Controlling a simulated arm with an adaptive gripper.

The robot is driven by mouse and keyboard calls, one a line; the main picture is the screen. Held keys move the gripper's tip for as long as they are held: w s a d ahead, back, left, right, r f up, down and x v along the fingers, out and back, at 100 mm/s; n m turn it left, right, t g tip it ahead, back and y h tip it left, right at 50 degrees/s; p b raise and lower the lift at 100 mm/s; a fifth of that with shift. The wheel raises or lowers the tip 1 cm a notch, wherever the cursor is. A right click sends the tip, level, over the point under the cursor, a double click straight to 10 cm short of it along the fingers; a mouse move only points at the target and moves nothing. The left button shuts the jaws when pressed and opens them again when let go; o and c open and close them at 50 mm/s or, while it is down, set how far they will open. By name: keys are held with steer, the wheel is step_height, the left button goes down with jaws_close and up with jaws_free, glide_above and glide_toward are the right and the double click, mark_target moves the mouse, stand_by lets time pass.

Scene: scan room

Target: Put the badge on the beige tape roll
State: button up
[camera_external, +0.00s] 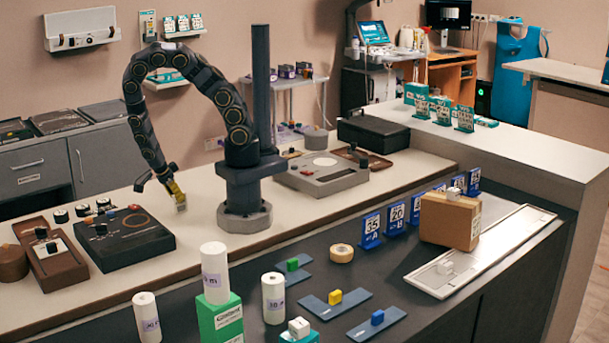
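The beige tape roll (341,253) lies flat on the dark lower counter, right of centre, with nothing on top of it. My gripper (176,197) points down over the pale upper counter, to the left of my base and well away from the roll. Yellow and pale grey show at its fingertips; I cannot tell whether this is a held object or part of the gripper. No badge can be picked out for certain. Small green (292,265), yellow (335,297) and blue (377,317) pieces stand on slate-blue plates near the roll.
White rolls (273,298) and a green box (220,320) stand left of the plates. Blue number signs (370,230) and a cardboard box (450,219) stand to the right of the tape roll. A dark control panel (122,238) lies left of my gripper.

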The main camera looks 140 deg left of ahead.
steer(key=v, duration=0.9)
steer(key=shift+o, duration=1.2)
steer(key=shift+d+r, duration=0.15)
steer(key=shift+r, duration=0.3)
steer(key=x, duration=0.5)
steer(key=shift+f, duration=0.45)
steer(key=shift+x, duration=3.45)
jaws_close()
